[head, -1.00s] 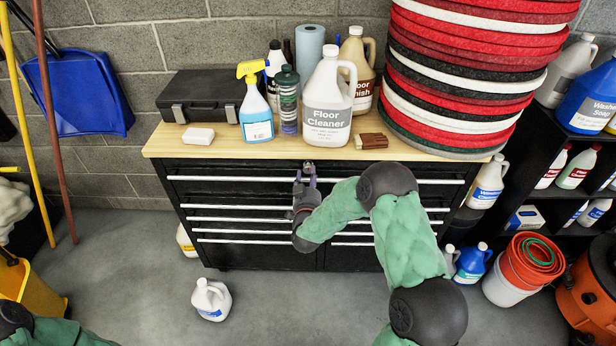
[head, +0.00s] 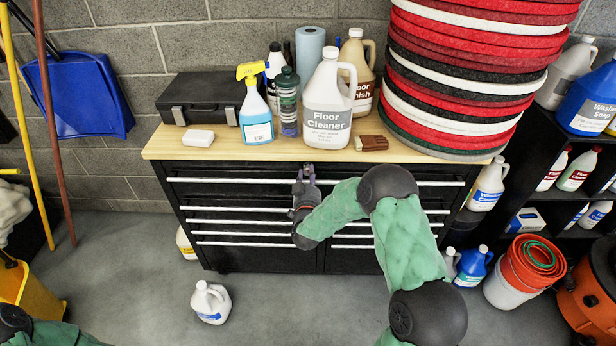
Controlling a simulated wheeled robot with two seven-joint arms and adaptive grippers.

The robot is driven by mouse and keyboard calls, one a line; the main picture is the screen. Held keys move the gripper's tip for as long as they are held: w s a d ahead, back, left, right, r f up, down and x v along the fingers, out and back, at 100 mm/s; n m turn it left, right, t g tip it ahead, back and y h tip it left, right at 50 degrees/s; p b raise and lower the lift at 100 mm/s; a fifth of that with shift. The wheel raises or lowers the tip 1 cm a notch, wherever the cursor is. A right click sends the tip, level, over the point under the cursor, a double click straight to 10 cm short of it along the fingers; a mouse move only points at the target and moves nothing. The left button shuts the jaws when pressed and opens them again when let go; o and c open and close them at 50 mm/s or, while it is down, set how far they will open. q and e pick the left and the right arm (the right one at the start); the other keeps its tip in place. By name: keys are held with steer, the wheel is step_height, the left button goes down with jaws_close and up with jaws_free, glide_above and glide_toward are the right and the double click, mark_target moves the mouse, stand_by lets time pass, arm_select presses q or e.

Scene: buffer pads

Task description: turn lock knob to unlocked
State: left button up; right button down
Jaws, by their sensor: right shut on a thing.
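The black tool chest (head: 230,258) has a wooden top and several drawers with long pale handles. My right gripper (head: 307,172) is at the upper middle of the chest front, just below the edge of the top. It is shut on the lock knob there, which the fingers almost wholly hide, so I cannot tell which way the knob is turned. My right arm's green sleeve crosses in front of the right-hand drawers. My left arm shows only at the bottom left corner, and its gripper is out of view.
On the wooden top (head: 225,150) stand a Floor Cleaner jug (head: 328,105), a spray bottle (head: 255,115), a black case (head: 200,98) and a tall pad stack (head: 455,75). A white jug (head: 211,302) stands on the floor in front. The floor around it is clear.

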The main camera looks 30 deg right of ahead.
steer(key=c, duration=1.2)
jaws_free()
steer(key=v, duration=1.2)
steer(key=shift+f, duration=0.1)
steer(key=s+a+f+n+g+y, duration=0.1)
steer(key=s+a+f+g+y, duration=0.2)
steer(key=a+f+y, duration=0.5)
steer(key=s+a+f+n+g+y, duration=0.1)
steer(key=s+a+f+n+g, duration=0.25)
steer(key=f, duration=0.85)
steer(key=s+a+f+g+y, duration=0.1)
steer(key=s+a+f+g, duration=0.1)
steer(key=s, duration=0.3)
steer(key=s+a+f+g+y, duration=0.1)
steer(key=s+a+f+g, duration=0.2)
steer(key=s+a, duration=0.2)
steer(key=s+a+f+g+y+p, duration=0.1)
steer(key=s+a+f+g+y, duration=0.1)
steer(key=s, duration=0.5)
steer(key=shift+s+a+f+m+g, duration=0.1)
steer(key=shift+a+f+m+g, duration=0.15)
steer(key=shift+a+g, duration=0.2)
steer(key=shift+a+f+m+g, duration=0.1)
steer(key=shift+a+f+g, duration=0.25)
steer(key=shift+a, duration=0.1)
